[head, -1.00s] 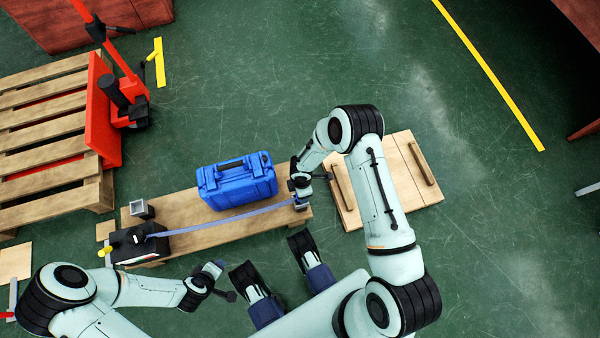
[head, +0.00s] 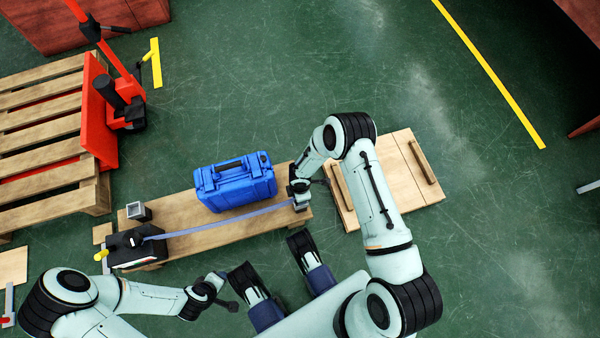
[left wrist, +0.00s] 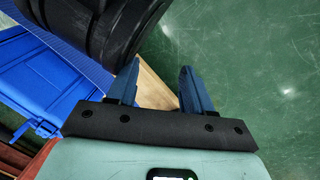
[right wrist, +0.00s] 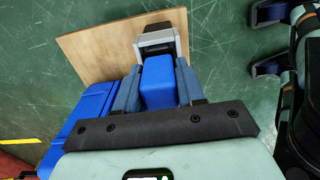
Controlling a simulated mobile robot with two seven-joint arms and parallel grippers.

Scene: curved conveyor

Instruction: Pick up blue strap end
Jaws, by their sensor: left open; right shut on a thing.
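A blue strap (head: 220,221) runs across a long wooden board from a black box (head: 135,248) at its left end to my right gripper (head: 299,202). In the right wrist view, a blue block-shaped strap end (right wrist: 158,84) sits between the two fingers, which are shut on it. A grey metal bracket (right wrist: 160,40) is right by its far end; I cannot tell whether they touch. My left gripper (head: 222,276) is low in the head view, in front of the board and apart from the strap. Its fingers are open and empty in the left wrist view (left wrist: 160,88).
A blue case (head: 235,183) stands on the long board (head: 170,212) behind the strap. A small grey square tube (head: 139,211) is by the black box. A wooden panel (head: 400,185) lies right of the board. A pallet (head: 45,130) and red pallet jack (head: 98,110) stand left.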

